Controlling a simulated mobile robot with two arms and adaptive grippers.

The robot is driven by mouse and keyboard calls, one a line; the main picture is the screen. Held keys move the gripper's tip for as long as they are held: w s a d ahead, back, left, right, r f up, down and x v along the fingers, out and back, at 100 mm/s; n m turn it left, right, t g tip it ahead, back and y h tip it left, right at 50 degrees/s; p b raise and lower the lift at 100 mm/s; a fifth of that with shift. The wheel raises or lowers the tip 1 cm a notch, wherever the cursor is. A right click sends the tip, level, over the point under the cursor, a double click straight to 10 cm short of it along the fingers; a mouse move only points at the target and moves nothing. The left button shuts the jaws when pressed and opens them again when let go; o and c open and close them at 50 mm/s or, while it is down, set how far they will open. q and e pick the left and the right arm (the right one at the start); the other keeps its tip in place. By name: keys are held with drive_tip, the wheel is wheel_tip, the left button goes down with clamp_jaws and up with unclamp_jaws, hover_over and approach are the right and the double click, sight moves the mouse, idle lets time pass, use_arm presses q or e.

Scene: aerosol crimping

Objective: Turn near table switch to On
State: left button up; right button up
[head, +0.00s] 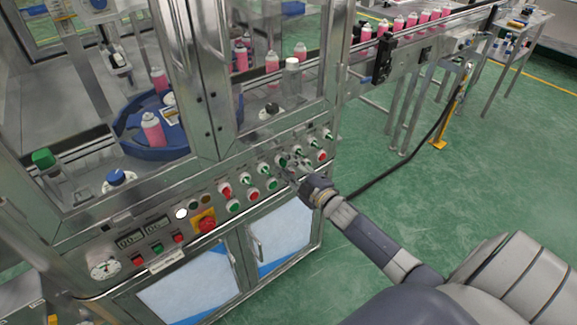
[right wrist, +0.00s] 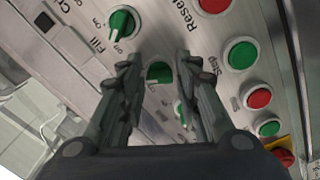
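No label there is readable as the near table switch. My right gripper (head: 296,165) is at the middle-right of this row and hides part of it. In the right wrist view my right gripper (right wrist: 160,65) has its fingers apart, with a green rotary knob (right wrist: 160,73) between the tips. Whether they touch it I cannot tell. The knob's label is hidden. My left gripper is not in view.
Another green knob (right wrist: 122,22) near the word "Fill" and a green button (right wrist: 242,54) lie close to my right gripper. A red emergency stop (head: 207,224) on yellow is further left. Pink cans stand on the conveyor (head: 425,38). The green floor at right is open.

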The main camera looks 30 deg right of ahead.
drive_tip(key=s, duration=1.2)
drive_tip(key=shift+d, duration=0.45)
drive_tip(key=s+a+f+m+g+h, duration=0.1)
drive_tip(key=s+f+m+g, duration=0.2)
drive_tip(key=f, duration=0.7)
drive_tip(key=s+a+f+m+g, duration=0.15)
drive_tip(key=s+f, duration=0.35)
drive_tip(key=f, duration=0.5)
drive_tip(key=s+f+m+g+h, duration=0.1)
drive_tip(key=s+f+m+g, duration=0.2)
drive_tip(key=f, duration=0.7)
drive_tip(key=s+a+f+m+g, duration=0.1)
drive_tip(key=s+a+f+g, duration=0.2)
drive_tip(key=s+f, duration=0.3)
drive_tip(key=s+a+f+m+g, duration=0.1)
drive_tip(key=s+a+f+g, duration=0.2)
drive_tip(key=s, duration=1)
drive_tip(key=s+a+f+m+g, duration=0.1)
drive_tip(key=s+a+f+g, duration=0.2)
drive_tip(key=s+a+f, duration=0.3)
drive_tip(key=s+f, duration=0.3)
drive_tip(key=s, duration=0.1)
drive_tip(key=shift+s+a+y, duration=0.3)
drive_tip(key=shift+y, duration=0.1)
drive_tip(key=shift+f+g, duration=0.1)
drive_tip(key=shift+g, duration=0.15)
